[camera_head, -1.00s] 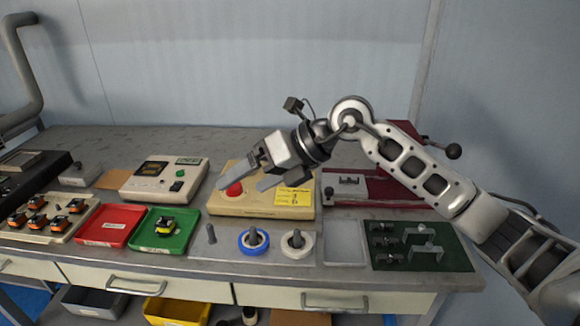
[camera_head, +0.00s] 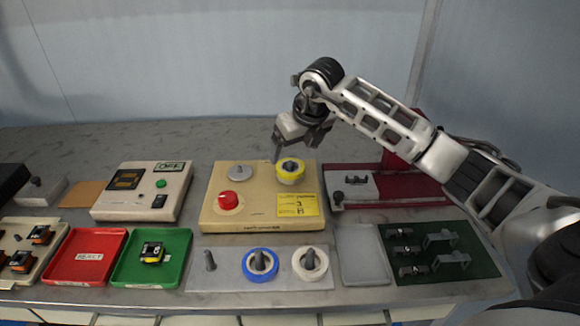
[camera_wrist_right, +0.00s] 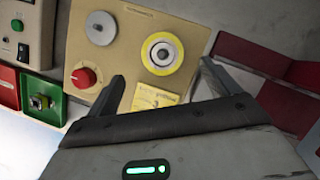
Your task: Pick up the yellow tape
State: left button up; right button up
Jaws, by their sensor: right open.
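The yellow tape (camera_head: 290,171) is a roll with a pale core, on a spindle at the back right of the beige winder box (camera_head: 240,215). In the right wrist view the yellow tape (camera_wrist_right: 162,54) lies beyond the fingertips, roughly between them. Whether a finger touches the roll is hard to tell. My left gripper is not in view.
Blue tape (camera_head: 260,264) and white tape (camera_head: 310,264) sit on pegs in front. A red press (camera_head: 400,185) stands right. Green (camera_head: 178,257) and red trays (camera_head: 72,256) lie left.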

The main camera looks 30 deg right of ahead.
aim_at(292, 164)
jog(key=shift+p+x, duration=0.55)
jog(key=shift+x, duration=2.6)
jog(key=shift+s+d, duration=0.15)
jog(key=shift+s, duration=0.05)
jog(key=c, duration=1.1)
